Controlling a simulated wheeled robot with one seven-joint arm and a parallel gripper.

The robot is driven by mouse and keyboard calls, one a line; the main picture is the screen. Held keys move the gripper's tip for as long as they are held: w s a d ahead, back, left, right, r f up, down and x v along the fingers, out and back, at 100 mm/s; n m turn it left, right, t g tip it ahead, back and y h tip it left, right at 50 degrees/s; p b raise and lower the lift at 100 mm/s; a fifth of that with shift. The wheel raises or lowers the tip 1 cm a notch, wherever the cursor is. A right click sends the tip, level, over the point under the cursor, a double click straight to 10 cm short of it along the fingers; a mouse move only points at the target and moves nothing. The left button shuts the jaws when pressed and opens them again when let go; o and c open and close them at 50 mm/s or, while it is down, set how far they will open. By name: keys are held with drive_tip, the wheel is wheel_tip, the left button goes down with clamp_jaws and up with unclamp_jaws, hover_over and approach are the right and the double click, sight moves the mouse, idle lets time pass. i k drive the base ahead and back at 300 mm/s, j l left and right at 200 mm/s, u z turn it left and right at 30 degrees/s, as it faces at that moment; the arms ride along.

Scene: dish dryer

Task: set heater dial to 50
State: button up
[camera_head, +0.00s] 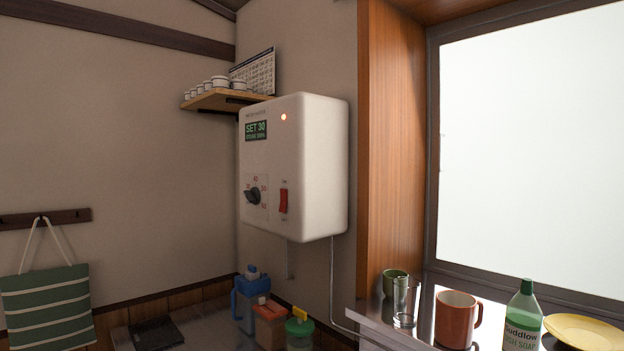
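A white heater box (320,160) is mounted on the wall near the middle of the head camera view. Its dark dial (253,196) is on the lower left of its front face, with red numbers around it. A green display (256,130) above the dial reads SET 30, with a smaller line below that is too small to read surely. A red switch (283,201) is to the right of the dial. A small lamp (284,117) glows at the upper right of the face. My gripper is not in view.
A wooden shelf (222,100) with cups is behind the heater. Below are a blue jug (250,300) and containers (270,322) on a counter. At right, a mug (455,318), glass (406,300), soap bottle (522,320) and yellow plate (585,331) stand by the window. The space before the heater's face looks clear.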

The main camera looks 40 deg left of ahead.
sight(252, 196)
drive_tip(key=u, duration=1.3)
